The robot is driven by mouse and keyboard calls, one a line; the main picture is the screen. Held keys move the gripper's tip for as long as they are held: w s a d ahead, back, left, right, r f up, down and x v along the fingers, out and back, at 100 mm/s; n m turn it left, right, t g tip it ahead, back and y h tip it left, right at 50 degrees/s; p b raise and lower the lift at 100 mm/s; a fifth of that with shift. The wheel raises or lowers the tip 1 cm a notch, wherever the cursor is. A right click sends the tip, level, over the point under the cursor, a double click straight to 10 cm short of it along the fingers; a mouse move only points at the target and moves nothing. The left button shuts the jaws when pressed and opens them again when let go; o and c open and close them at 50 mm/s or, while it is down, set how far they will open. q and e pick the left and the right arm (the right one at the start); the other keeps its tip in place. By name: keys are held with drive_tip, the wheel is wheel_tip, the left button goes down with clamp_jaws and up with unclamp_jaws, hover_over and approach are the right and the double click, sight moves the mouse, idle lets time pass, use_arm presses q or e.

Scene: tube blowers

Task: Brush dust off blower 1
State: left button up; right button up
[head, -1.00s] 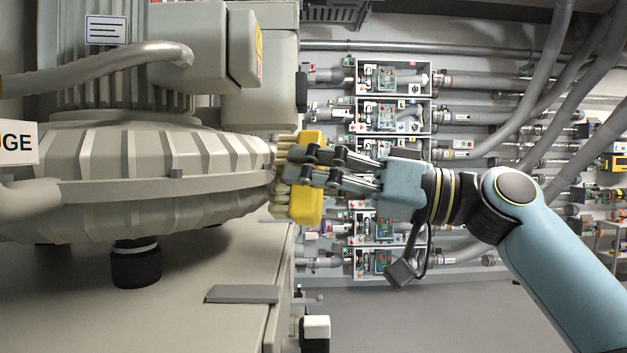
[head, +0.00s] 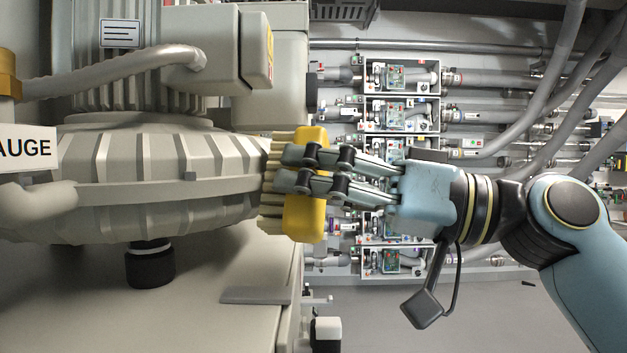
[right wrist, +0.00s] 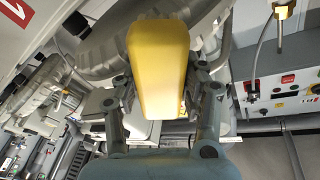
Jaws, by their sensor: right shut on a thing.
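Blower 1 (head: 150,177) is the large grey machine with a ribbed round casing at the left of the head view. A brush with a yellow back (head: 304,218) and pale bristles is upright at the casing's right rim. My right gripper (head: 308,168) is shut on the brush, which also shows large in the right wrist view (right wrist: 157,65). The bristles point left and overlap the rim in the picture; I cannot tell how firmly they touch. No dust can be made out on the casing. My left gripper is not in view.
A grey plinth (head: 130,315) carries the blower on a black foot (head: 150,267). A sign ending in "AUGE" (head: 27,148) stands at the left. A wall rack with several pipes and open boxes (head: 400,115) is behind.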

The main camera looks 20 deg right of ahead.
drive_tip(key=shift+r+p, duration=0.35)
drive_tip(key=shift+r, duration=0.35)
drive_tip(key=shift+w+d+f+b, duration=0.15)
drive_tip(key=shift+w+d+b, duration=0.1)
drive_tip(key=shift+w+b, duration=0.25)
drive_tip(key=shift+w+d+b, duration=1.35)
drive_tip(key=shift+w, duration=1.35)
drive_tip(key=shift+s+a+p, duration=0.15)
drive_tip(key=shift+s+a, duration=0.4)
drive_tip(key=shift+s, duration=0.5)
drive_tip(key=shift+s+a+p, duration=0.1)
drive_tip(key=shift+s+a, duration=0.45)
drive_tip(key=shift+s, duration=0.55)
drive_tip(key=shift+s+a+p, duration=0.15)
drive_tip(key=shift+s+a, duration=0.4)
drive_tip(key=shift+s, duration=0.5)
